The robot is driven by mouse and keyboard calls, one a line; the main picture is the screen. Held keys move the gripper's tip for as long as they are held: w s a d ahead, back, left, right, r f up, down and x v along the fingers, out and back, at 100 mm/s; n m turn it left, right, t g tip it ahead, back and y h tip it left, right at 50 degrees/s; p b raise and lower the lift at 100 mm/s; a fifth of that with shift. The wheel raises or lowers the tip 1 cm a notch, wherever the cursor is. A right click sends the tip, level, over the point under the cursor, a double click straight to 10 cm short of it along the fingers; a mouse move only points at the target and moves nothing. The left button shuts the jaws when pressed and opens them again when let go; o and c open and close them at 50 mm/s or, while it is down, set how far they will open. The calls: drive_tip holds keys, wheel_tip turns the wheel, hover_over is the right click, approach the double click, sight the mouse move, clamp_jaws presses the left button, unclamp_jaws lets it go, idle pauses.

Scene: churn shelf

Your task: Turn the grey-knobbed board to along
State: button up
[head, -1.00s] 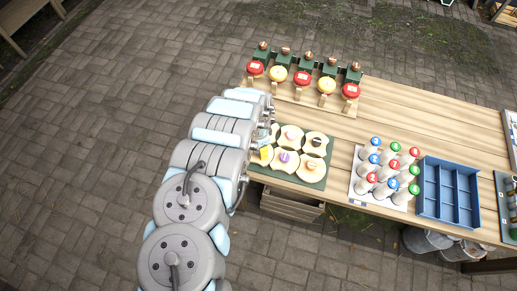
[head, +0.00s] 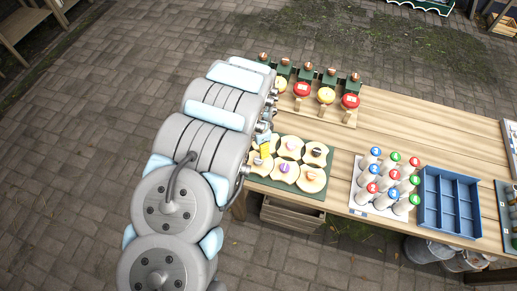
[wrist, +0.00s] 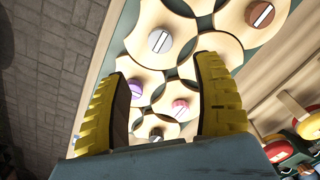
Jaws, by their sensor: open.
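Several pale, wavy-edged boards lie on a dark green panel (head: 322,190) at the table's near left corner, each with a coloured knob bearing a white line. In the wrist view, a board with a dark, possibly grey knob (wrist: 156,134) shows low between my fingers, its line roughly crosswise in the picture. My gripper (wrist: 165,72) has its yellow fingers apart and empty, above the boards. In the head view my gripper (head: 264,148) is over the panel's left side, and my arm hides part of it. The purple knob (wrist: 135,90) and pink knob (wrist: 180,108) are beyond the dark one.
Red and yellow round tops (head: 326,95) stand in a row behind. Numbered pegs (head: 390,180) and a blue divided tray (head: 450,198) stand to the right. The table's middle is bare.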

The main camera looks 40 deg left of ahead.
drive_tip(key=shift+r, duration=0.55)
